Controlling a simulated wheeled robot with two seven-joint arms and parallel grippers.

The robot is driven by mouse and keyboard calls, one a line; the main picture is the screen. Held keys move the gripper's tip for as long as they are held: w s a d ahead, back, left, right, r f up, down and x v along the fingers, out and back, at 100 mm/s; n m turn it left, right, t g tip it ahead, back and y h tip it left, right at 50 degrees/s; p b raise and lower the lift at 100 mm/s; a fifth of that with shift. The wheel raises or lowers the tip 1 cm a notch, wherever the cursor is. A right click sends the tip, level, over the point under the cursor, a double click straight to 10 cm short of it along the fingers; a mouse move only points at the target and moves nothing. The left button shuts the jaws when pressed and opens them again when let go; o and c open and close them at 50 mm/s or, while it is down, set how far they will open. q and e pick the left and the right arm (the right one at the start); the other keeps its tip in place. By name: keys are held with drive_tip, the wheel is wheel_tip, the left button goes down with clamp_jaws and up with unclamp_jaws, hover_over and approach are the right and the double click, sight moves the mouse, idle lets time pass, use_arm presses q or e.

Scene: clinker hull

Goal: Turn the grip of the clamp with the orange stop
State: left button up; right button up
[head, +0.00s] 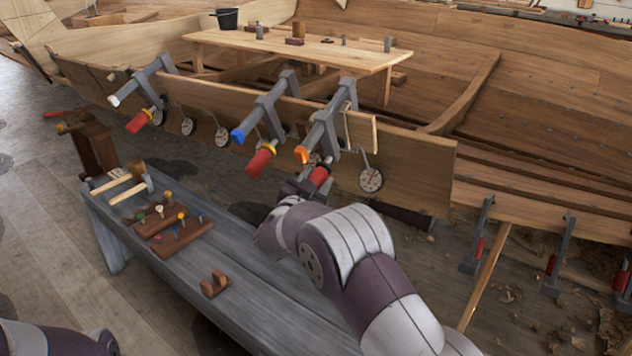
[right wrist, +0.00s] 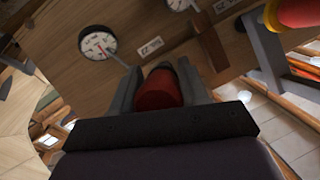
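The clamp with the orange stop (head: 302,154) is the rightmost of three grey clamps on the hull plank's edge. Its red grip (head: 319,176) points down toward my right gripper (head: 306,187). In the right wrist view the grip (right wrist: 160,88) lies between my two fingers (right wrist: 160,85), which seem to touch it on both sides. The fingertips are partly hidden in the head view. The other clamps have a blue stop (head: 237,136) and a white stop (head: 114,101), each with a red grip. My left gripper is out of view; only part of that arm shows at bottom left.
Dial gauges hang along the plank, one (head: 371,179) right of the orange-stop clamp. The blue-stop clamp's red grip (head: 261,161) is close on the left. A grey bench (head: 250,290) with wooden peg blocks (head: 183,236) stands below. A wooden table (head: 340,52) is behind.

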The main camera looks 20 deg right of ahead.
drive_tip(key=shift+f+m+t+b, duration=0.2)
drive_tip(key=shift+m+t+b, duration=0.1)
drive_tip(key=shift+b, duration=0.55)
drive_tip(key=m+t+y+b, duration=0.1)
drive_tip(key=m+t+b, duration=0.1)
drive_tip(key=b, duration=0.5)
drive_tip(key=m+t+y+b, duration=0.1)
drive_tip(key=m+b, duration=0.2)
drive_tip(key=b, duration=0.5)
drive_tip(key=m+t+y+b, duration=0.1)
drive_tip(key=m+t+b, duration=0.1)
drive_tip(key=b, duration=0.5)
drive_tip(key=shift+w+a+m+t+b, duration=0.1)
drive_tip(key=shift+a+m+t+b, duration=0.2)
drive_tip(key=shift+m, duration=0.5)
drive_tip(key=shift+r+m+b, duration=0.35)
drive_tip(key=shift+m+b, duration=0.15)
drive_tip(key=shift+b, duration=0.4)
drive_tip(key=o, duration=1)
drive_tip(key=shift+r, duration=0.15)
drive_tip(key=shift+c, duration=0.2)
drive_tip(key=p+v, duration=0.2)
drive_tip(key=v, duration=1)
drive_tip(key=shift+s+f, duration=0.3)
drive_tip(key=shift+s, duration=0.05)
